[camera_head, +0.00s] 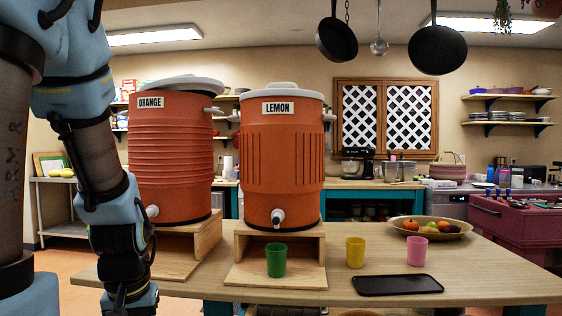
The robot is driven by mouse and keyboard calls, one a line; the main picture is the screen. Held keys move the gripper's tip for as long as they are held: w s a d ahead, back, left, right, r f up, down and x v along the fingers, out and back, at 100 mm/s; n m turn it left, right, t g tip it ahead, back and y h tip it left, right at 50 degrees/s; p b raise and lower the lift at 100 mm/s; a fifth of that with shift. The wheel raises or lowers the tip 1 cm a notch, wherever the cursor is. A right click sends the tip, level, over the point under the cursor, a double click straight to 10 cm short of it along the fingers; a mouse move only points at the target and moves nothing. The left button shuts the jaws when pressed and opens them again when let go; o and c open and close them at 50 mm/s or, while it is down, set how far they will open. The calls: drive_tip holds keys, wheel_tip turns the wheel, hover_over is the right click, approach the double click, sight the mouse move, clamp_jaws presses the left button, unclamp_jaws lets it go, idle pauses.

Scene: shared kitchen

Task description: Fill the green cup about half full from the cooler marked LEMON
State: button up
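The orange cooler marked LEMON (283,150) stands on a wooden stand (310,245) on the table, with its white spigot (278,216) facing me. The green cup (276,259) stands upright on the stand's base, below that spigot. I cannot see what is inside the cup. The cooler marked ORANGE (170,150) stands on its own wooden stand to the left, its lid tilted. My arm hangs down at the left of the view, in front of the ORANGE cooler. My gripper's fingertips are not clearly visible at the bottom edge, well left of the green cup.
A yellow cup (355,252) and a pink cup (417,251) stand on the table (480,268) to the right. A black tray (397,285) lies in front of them. A fruit bowl (446,234) sits behind. Pans (437,50) hang overhead. The table's right front is clear.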

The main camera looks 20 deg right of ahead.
clamp_jaws()
idle(0.8)
